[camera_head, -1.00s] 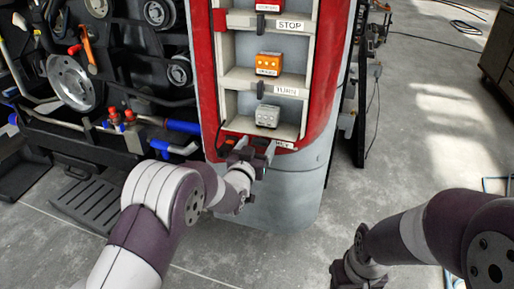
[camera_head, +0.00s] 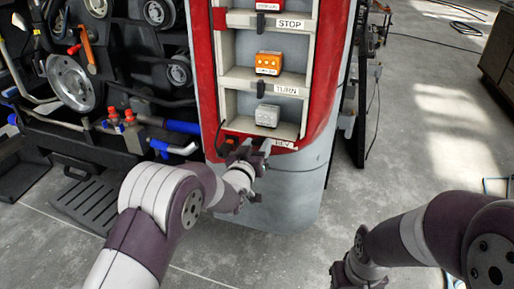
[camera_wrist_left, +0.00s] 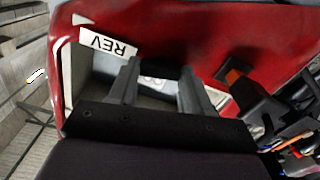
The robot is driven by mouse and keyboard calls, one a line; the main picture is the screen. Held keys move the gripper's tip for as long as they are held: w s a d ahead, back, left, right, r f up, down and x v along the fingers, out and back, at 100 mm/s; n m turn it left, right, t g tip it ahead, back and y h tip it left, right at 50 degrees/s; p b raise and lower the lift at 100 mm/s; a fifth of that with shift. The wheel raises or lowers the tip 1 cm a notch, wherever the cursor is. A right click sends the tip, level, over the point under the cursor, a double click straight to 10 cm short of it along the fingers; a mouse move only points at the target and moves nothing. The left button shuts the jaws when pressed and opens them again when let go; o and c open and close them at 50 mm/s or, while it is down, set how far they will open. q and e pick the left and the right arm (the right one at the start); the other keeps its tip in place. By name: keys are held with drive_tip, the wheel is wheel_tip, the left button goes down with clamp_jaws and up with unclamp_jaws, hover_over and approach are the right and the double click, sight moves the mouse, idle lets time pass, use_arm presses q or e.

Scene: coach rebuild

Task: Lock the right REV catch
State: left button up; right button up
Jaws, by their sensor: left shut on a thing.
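The red-framed panel (camera_head: 328,100) stands upright with stacked shelf bays. Its lowest bay holds a grey lamp block (camera_head: 267,116) and has the REV label (camera_head: 283,145) at its lower edge. My left gripper (camera_head: 251,148) is at that lower edge, left of the label. In the left wrist view the REV label (camera_wrist_left: 108,43) appears upside down, and the gripper's fingers (camera_wrist_left: 160,85) are shut on the dark right REV catch (camera_wrist_left: 172,70), mostly hidden between them. Another catch, black with an orange part (camera_wrist_left: 243,85), stands beside the fingers, apart from them.
Higher bays hold an orange block (camera_head: 268,63) above the TURN label (camera_head: 286,90) and a red block above the STOP label (camera_head: 289,23). A dark rack with parts and pipes (camera_head: 120,75) stands at left. Open floor (camera_head: 430,150) lies at right.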

use_arm(q)
drive_tip(key=n+b, duration=0.1)
drive_tip(key=n, duration=0.3)
drive_tip(key=shift+f+n, duration=0.1)
drive_tip(key=shift+n, duration=0.2)
drive_tip(key=n, duration=0.3)
drive_tip(key=shift+n+b, duration=0.3)
drive_tip(key=shift+b, duration=0.05)
drive_tip(key=n, duration=0.3)
drive_tip(key=shift+b, duration=0.3)
drive_tip(key=shift+n, duration=2)
drive_tip(key=o, duration=1.1)
drive_tip(key=shift+c, duration=0.2)
